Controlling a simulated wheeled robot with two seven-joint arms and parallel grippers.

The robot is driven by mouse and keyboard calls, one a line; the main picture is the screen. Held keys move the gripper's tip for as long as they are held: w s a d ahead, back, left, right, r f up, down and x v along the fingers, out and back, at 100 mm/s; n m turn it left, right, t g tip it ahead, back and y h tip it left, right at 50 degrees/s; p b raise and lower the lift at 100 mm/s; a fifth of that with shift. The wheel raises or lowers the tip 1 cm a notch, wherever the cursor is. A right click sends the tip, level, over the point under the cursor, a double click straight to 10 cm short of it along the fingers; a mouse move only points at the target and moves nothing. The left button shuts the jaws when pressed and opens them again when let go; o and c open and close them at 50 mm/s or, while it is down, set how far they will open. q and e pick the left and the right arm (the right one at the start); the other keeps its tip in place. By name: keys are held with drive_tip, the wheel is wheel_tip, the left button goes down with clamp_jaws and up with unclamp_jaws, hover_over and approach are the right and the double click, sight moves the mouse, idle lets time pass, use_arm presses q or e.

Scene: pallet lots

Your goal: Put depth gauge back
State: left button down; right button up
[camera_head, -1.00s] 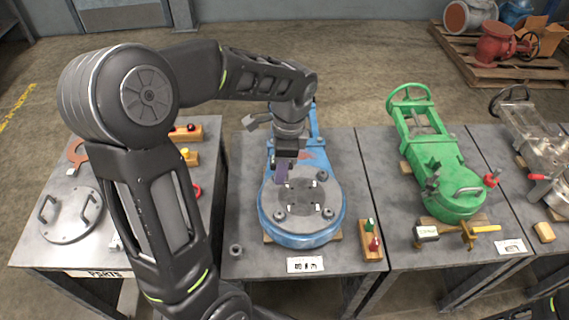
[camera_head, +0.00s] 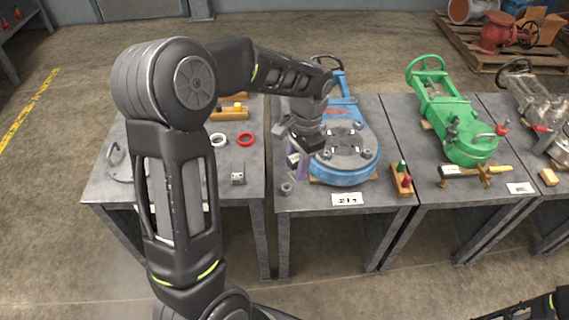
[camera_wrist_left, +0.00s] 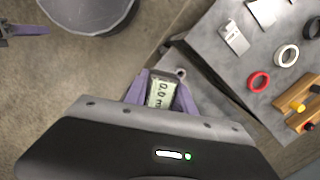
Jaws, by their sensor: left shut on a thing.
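My left gripper (camera_head: 301,168) is shut on the depth gauge, a small block with a pale display, seen between the purple fingers in the left wrist view (camera_wrist_left: 160,94). In the head view the gripper is at the front left of the blue valve (camera_head: 343,178), above the front part of the middle bench (camera_head: 310,200). The arm and fingers hide most of the gauge there. In the left wrist view a purple finger of what looks like my right gripper (camera_wrist_left: 28,30) shows at the upper left edge; its opening is unclear.
The left bench (camera_head: 215,190) holds a white ring (camera_head: 218,140), a red ring (camera_head: 246,140), a small metal block (camera_head: 238,173) and a wooden holder (camera_head: 230,114). A loose nut (camera_head: 287,188) lies on the middle bench. A green valve (camera_head: 460,135) stands right. Open floor lies in front.

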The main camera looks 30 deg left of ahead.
use_arm(q)
drive_tip(key=w+d+f+n, duration=0.2)
drive_tip(key=d+f+n, duration=0.3)
drive_tip(key=d+f, duration=0.5)
wheel_tip(320, 180, down, 3)
drive_tip(key=shift+w+r+h, duration=0.1)
drive_tip(key=shift+w+h, duration=0.15)
drive_tip(key=shift+h, duration=0.05)
drive_tip(key=shift+d, duration=0.1)
